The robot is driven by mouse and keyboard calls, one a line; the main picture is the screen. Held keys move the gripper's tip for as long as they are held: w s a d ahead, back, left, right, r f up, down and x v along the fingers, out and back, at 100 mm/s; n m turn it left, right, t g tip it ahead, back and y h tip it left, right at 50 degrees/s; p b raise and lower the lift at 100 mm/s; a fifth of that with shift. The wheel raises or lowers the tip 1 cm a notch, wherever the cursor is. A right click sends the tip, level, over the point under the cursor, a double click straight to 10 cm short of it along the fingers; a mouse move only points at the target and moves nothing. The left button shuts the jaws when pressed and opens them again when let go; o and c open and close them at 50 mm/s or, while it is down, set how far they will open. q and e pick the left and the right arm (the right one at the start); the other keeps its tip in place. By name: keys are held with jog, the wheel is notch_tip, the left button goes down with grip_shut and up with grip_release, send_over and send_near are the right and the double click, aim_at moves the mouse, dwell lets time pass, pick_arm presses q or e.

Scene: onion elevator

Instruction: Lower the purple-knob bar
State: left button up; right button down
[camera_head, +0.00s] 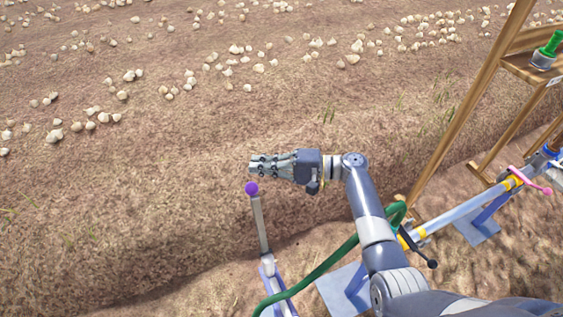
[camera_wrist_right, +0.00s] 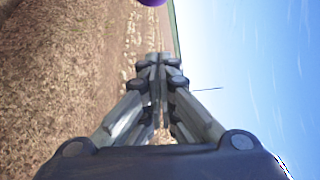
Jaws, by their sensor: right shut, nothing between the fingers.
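The purple knob (camera_head: 251,188) tops a grey bar (camera_head: 261,225) that stands up from a pale metal mount at the bottom middle of the head view. My right gripper (camera_head: 252,166) is shut and empty. In the head view its fingertips appear just above the knob; whether they touch it I cannot tell. The knob also shows, cut off, at the top edge of the right wrist view (camera_wrist_right: 152,2), beyond the closed fingertips (camera_wrist_right: 156,58) and apart from them. My left gripper is not in view.
A green hose (camera_head: 318,270) curves beside the bar's mount. A wooden frame (camera_head: 480,95) and a long metal pipe (camera_head: 455,218) with a pink handle (camera_head: 533,187) stand at the right. Onions lie in rows on the soil at the back. The soil left of the bar is clear.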

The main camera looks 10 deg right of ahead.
jog(key=s+p, duration=0.1)
jog(key=s, duration=0.1)
jog(key=s+p, duration=0.1)
jog(key=s, duration=0.1)
jog(key=shift+a+r, duration=0.15)
jog(key=shift+r, duration=0.05)
jog(key=shift+s, duration=0.1)
